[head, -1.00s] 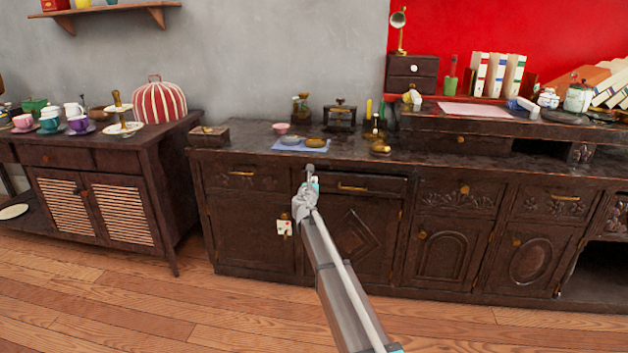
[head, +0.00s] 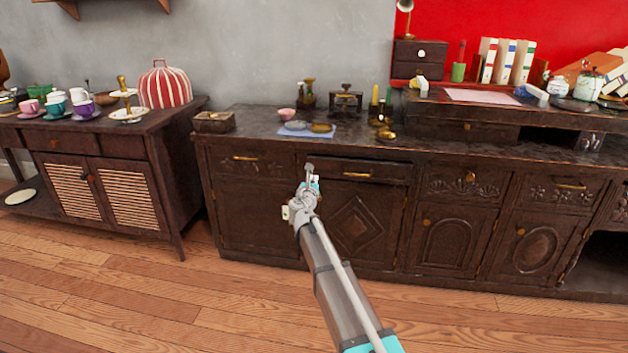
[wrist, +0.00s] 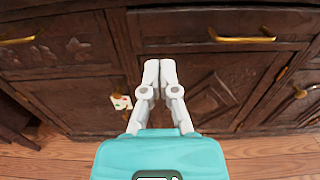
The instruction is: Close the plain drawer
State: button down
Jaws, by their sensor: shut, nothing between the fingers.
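The plain drawer (head: 340,172) has a smooth dark wood front and a brass bar handle. It is in the upper row of the long cabinet, between carved drawers. It seems to stand slightly out from the cabinet face; how far is hard to tell. In the wrist view the plain drawer (wrist: 180,28) spans the upper middle and right, handle at right. My gripper (head: 309,170) is in front of the drawer's left end in the head view. In the wrist view my gripper (wrist: 160,66) is shut and empty, its fingertips together below the drawer's left part. Contact cannot be told.
A carved drawer (head: 246,164) is at the left, and another carved drawer (head: 465,184) at the right. A white tag (wrist: 121,102) hangs on the left door. Dishes and pots stand on the countertop (head: 255,122). The wooden floor (head: 200,310) in front is clear.

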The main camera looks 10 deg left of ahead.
jog(key=c, duration=1.4)
grip_release()
jog(key=c, duration=1.2)
grip_release()
jog(key=shift+o, duration=1.3)
jog(key=shift+s+d, duration=0.1)
jog(key=shift+d, duration=0.25)
jog(key=shift+o, duration=1.1)
jog(key=s+d+m+g+h+p, duration=0.1)
jog(key=s+d+m+g+h, duration=0.1)
jog(key=d+m, duration=0.5)
jog(key=shift+s+d+f+h, duration=0.45)
jog(key=shift+d+h, duration=0.25)
jog(key=shift+d, duration=0.55)
jog(key=s+d+f+m+g+h+p, duration=0.1)
jog(key=s+d+f+m+g+p, duration=0.2)
jog(key=s+d+m, duration=0.5)
jog(key=s+d+f+m+g+h+p, duration=0.1)
jog(key=s+d+f+m+g, duration=0.2)
jog(key=s+d+m+g, duration=0.45)
jog(key=s+d+f+m+g+y+p, duration=0.1)
jog(key=s+d+m+g+y, duration=0.1)
jog(key=s+m, duration=0.4)
jog(key=s+d+f+m+g+y+p, duration=0.2)
jog(key=s+m, duration=0.5)
jog(key=s, duration=0.8)
jog(key=shift+d+f+g+y, duration=0.2)
jog(key=shift+d+g+y, duration=0.55)
jog(key=shift+d+y, duration=0.3)
